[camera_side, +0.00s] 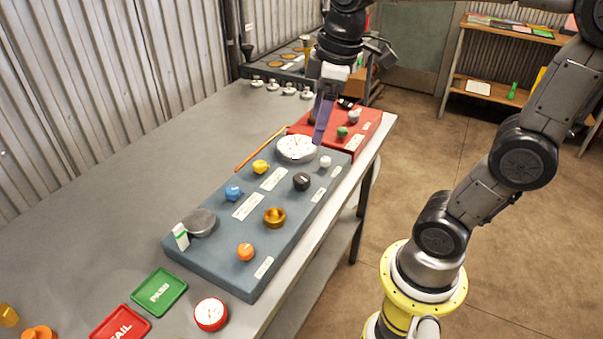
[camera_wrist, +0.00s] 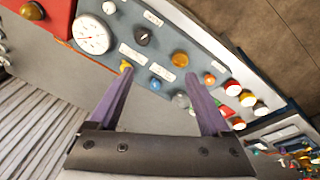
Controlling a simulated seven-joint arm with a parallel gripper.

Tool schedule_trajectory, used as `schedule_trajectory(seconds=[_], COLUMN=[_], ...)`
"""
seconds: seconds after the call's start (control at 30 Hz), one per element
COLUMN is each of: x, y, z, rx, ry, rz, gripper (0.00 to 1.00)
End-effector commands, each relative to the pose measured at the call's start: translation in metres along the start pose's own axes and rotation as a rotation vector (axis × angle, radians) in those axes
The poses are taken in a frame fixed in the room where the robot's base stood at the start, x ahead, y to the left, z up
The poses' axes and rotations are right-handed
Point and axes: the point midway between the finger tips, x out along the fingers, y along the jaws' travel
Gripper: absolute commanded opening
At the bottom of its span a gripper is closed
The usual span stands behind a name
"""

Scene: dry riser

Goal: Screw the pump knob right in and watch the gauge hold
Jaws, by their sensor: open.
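A blue-grey panel (camera_side: 185,251) lies on the bench with a round white gauge (camera_side: 296,148) at its far end; the gauge also shows in the wrist view (camera_wrist: 91,34). The panel carries a yellow knob (camera_side: 260,167), blue knob (camera_side: 233,193), black knob (camera_side: 301,181), brass knob (camera_side: 275,217), orange knob (camera_side: 246,252) and white knob (camera_side: 325,162). The labels are too small to read, so I cannot tell which is the pump knob. My gripper (camera_wrist: 158,72) is open and empty; its purple fingers (camera_side: 322,120) hang near the gauge, apparently above the panel.
A red box (camera_side: 368,133) with small knobs stands beyond the panel. An orange stick (camera_side: 262,148) lies beside the gauge. Green PASS (camera_side: 159,292) and red FAIL (camera_side: 121,325) trays and a red-rimmed dial (camera_side: 211,314) sit at the near end. The bench's left side is clear.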

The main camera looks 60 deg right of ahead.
Motion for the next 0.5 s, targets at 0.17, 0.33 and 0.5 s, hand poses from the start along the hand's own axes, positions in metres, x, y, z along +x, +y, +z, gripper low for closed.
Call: schedule_trajectory(seconds=[0.17,0.33,0.5], x=[0.030,0.056,0.070], y=[0.041,0.062,0.065], z=[-0.023,-0.026,-0.021], rx=[-0.011,0.031,0.049], ry=[-0.108,-0.166,-0.192], rz=[-0.067,-0.107,-0.126], gripper=[0.82,0.82,0.82])
